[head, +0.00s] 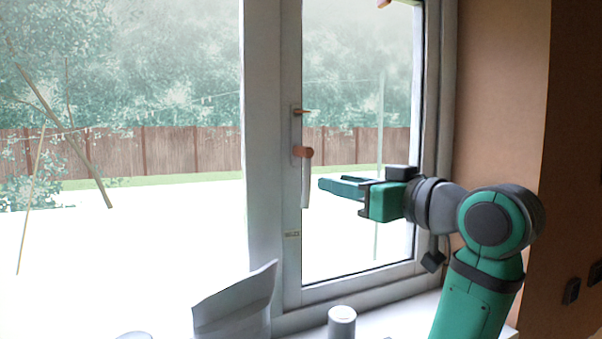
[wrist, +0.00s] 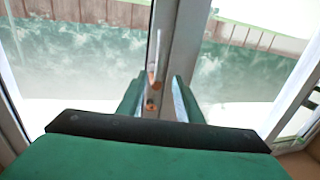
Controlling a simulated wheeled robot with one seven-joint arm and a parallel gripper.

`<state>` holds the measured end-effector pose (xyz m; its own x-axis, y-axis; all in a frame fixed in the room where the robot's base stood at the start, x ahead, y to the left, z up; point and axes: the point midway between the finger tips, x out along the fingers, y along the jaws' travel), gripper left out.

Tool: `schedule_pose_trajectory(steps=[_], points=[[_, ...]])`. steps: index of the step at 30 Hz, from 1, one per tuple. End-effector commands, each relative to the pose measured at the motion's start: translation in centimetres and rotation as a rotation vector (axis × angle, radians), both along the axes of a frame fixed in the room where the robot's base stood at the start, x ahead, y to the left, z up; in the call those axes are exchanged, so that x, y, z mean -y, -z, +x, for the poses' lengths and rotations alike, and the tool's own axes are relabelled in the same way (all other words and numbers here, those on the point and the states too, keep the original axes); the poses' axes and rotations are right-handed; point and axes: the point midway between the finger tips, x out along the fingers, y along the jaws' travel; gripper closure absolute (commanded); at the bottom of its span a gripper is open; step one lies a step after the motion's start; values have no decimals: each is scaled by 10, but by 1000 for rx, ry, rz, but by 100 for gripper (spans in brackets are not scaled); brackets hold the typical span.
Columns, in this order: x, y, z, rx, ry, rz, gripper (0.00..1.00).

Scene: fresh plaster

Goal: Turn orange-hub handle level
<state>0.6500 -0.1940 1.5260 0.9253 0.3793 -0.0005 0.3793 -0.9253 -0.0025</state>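The window handle has an orange hub (head: 303,152) on a pale plate, and its light lever (head: 306,186) hangs straight down. The lever (wrist: 157,52) and hub (wrist: 152,80) also show in the wrist view, where the scene appears upside down. My gripper (head: 322,185) is to the right of the lever in the head view, at about its mid-height, with a small gap in the picture. In the wrist view my gripper (wrist: 157,97) is open, its two green fingers spread apart, with nothing held between them. Whether a finger touches the handle cannot be told.
A brass-coloured piece (head: 304,111) sticks out above the hub. The white window frame (head: 271,150) stands closed around the glass. On the sill are a grey folded object (head: 235,305) and a grey cylinder (head: 342,322). A brown wall (head: 500,110) is at the right.

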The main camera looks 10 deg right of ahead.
Motion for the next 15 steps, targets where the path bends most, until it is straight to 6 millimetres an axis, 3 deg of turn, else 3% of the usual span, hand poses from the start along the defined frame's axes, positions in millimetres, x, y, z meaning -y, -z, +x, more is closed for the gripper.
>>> schedule_pose_trajectory(steps=[5,15], points=[[-3,0,8,0,-1,1,68],[-25,1,59,-2,-3,0,68]])
